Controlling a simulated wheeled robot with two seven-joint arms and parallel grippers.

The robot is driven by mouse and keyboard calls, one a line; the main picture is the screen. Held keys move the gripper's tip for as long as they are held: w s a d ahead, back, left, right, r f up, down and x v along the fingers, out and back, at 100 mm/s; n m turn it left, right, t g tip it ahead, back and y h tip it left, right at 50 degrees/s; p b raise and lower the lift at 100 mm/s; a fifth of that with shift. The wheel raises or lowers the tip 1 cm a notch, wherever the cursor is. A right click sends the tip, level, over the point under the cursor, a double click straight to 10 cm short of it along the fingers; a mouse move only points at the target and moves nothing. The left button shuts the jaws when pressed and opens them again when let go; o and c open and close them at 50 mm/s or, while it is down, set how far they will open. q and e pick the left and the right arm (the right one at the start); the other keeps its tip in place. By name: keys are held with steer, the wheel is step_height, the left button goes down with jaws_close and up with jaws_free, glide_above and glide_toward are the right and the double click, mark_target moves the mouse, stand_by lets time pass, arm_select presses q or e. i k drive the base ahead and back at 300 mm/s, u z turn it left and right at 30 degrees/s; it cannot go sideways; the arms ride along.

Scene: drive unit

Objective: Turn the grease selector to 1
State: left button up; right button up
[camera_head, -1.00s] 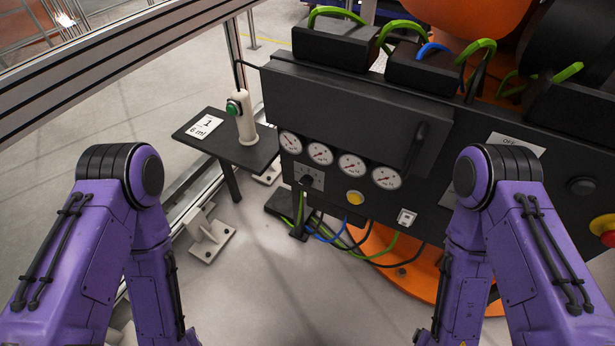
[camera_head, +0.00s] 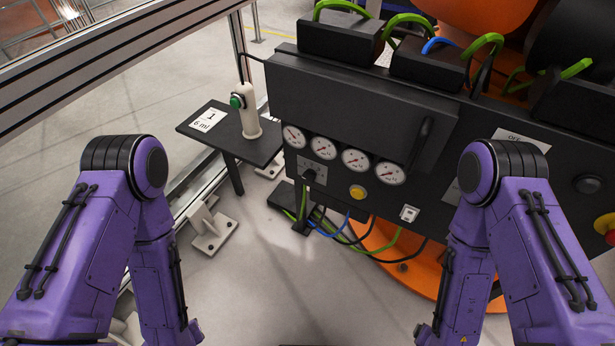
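The grease selector (camera_head: 309,175) is a small black knob on a grey plate, low on the left of the black drive unit panel (camera_head: 350,100), under the row of gauges. The plate's markings and the knob's setting are too small to read. A card reading "1" and "6 ml" (camera_head: 209,120) lies on a small black side table (camera_head: 228,140), beside a white handle with a green button (camera_head: 247,108). My two purple arms hang at the left and right of the view. Both grippers are below the picture edge, out of sight.
Several round white gauges (camera_head: 324,148) sit above the selector. A yellow button (camera_head: 357,192) and a white switch (camera_head: 409,213) are to its right. Cables hang below the panel. A metal rail frame (camera_head: 110,55) stands at the left.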

mark_target(309, 175)
steer(key=z, duration=1.55)
steer(key=k, duration=1.2)
steer(key=u, duration=0.7)
steer(key=i, duration=1)
